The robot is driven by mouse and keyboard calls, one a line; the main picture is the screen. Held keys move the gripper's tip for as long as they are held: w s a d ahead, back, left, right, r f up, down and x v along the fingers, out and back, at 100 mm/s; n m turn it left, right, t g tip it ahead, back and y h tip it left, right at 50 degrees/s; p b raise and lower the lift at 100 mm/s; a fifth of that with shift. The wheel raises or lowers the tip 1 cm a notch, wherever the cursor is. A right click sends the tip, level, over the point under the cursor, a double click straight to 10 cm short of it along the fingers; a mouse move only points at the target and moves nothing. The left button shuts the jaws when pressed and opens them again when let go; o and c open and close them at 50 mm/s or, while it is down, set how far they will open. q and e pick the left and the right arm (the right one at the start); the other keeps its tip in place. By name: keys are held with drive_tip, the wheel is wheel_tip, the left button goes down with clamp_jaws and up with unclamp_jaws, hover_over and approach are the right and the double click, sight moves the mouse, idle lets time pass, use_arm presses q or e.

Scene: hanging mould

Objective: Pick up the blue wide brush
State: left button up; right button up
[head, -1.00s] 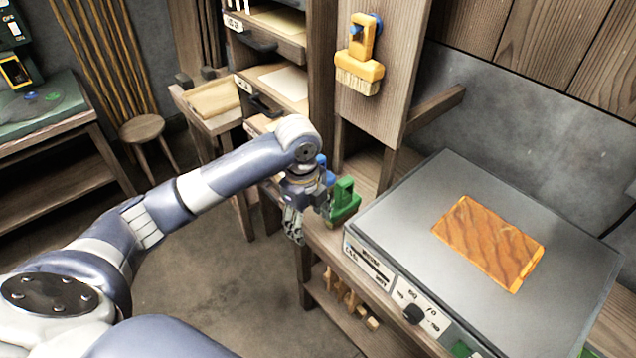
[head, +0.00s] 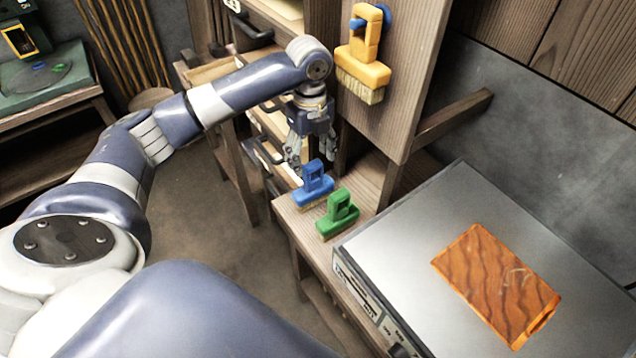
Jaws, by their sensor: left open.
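The blue wide brush (head: 313,186) stands on the wooden bench with its handle up and its pale bristles down. A green brush (head: 338,215) of like shape stands close beside it, toward the front right. My left gripper (head: 293,158) is open and empty, pointing down just behind and to the left of the blue brush, a little above it. I cannot tell whether a finger touches the brush handle. My right gripper is out of the picture.
A yellow brush (head: 362,62) hangs from a blue peg on the wooden post (head: 400,90) near my left wrist. A grey hot plate (head: 400,243) with an orange wood-grained slab (head: 497,285) fills the right side. Drawers (head: 262,35) stand behind my arm.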

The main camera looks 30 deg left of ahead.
sight(313, 178)
use_arm(q)
drive_tip(key=shift+s+f, duration=0.2)
drive_tip(key=shift+f, duration=0.4)
drive_tip(key=shift+s+f, duration=0.15)
drive_tip(key=shift+f, duration=0.4)
drive_tip(key=shift+w+f+p, duration=0.25)
drive_tip(key=shift+f+p, duration=0.05)
drive_tip(key=shift+f, duration=0.35)
drive_tip(key=f, duration=0.2)
drive_tip(key=f+p, duration=0.1)
drive_tip(key=shift+w+d+f, duration=0.15)
drive_tip(key=shift+w+f, duration=0.1)
drive_tip(key=shift+f, duration=0.65)
drive_tip(key=c, duration=1.3)
